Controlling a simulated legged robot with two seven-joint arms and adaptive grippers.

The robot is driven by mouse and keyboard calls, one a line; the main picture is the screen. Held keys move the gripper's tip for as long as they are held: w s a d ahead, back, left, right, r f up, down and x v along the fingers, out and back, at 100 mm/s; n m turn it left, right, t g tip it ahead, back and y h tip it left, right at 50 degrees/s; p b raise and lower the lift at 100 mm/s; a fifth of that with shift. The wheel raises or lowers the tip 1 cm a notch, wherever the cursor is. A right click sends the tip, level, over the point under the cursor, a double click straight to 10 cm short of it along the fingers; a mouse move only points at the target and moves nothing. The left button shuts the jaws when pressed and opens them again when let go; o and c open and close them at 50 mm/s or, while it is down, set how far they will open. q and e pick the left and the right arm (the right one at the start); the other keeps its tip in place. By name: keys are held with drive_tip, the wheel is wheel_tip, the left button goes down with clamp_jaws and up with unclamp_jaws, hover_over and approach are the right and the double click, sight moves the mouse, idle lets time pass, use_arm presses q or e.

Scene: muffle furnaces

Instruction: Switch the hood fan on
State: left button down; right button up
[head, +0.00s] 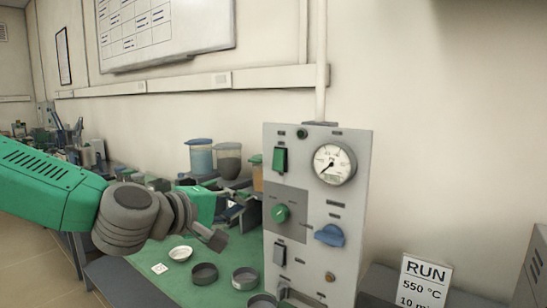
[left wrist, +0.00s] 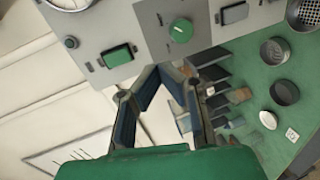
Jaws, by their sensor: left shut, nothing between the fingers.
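A grey control panel (head: 318,190) stands upright on the right. It bears a green rocker switch (head: 280,160), a round gauge (head: 333,164), a green knob (head: 281,213), a blue handle (head: 330,235) and a grey rocker switch (head: 280,253). Their labels are too small to read. My left gripper (head: 240,202) is shut and empty, just left of the panel and apart from it. In the left wrist view its fingertips (left wrist: 160,76) point toward the panel, near the green rocker (left wrist: 118,55) and green knob (left wrist: 180,30). My right gripper is not in view.
Lidded jars (head: 200,155) stand behind my gripper. Round dark dishes (head: 204,273) and a white dish (head: 180,253) lie on the green mat (head: 224,253) below. A RUN sign (head: 423,280) stands right of the panel. A pipe (head: 321,60) rises behind it.

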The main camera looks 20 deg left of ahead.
use_arm(q)
wheel_tip(320, 180, up, 6)
drive_tip(key=a+n+t, duration=0.1)
drive_tip(key=a, duration=0.1)
drive_tip(key=p, duration=0.2)
approach(276, 169)
drive_tip(key=x, duration=0.8)
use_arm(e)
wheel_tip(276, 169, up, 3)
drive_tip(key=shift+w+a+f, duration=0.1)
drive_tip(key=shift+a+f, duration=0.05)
use_arm(q)
drive_tip(key=b, duration=0.2)
drive_tip(key=shift+w+d+f+t+b, duration=0.1)
drive_tip(key=shift+w+f+t+b, duration=0.1)
drive_tip(key=shift+f+t+b, duration=0.15)
drive_tip(key=shift+r, duration=0.2)
drive_tip(key=shift+w+r, duration=0.1)
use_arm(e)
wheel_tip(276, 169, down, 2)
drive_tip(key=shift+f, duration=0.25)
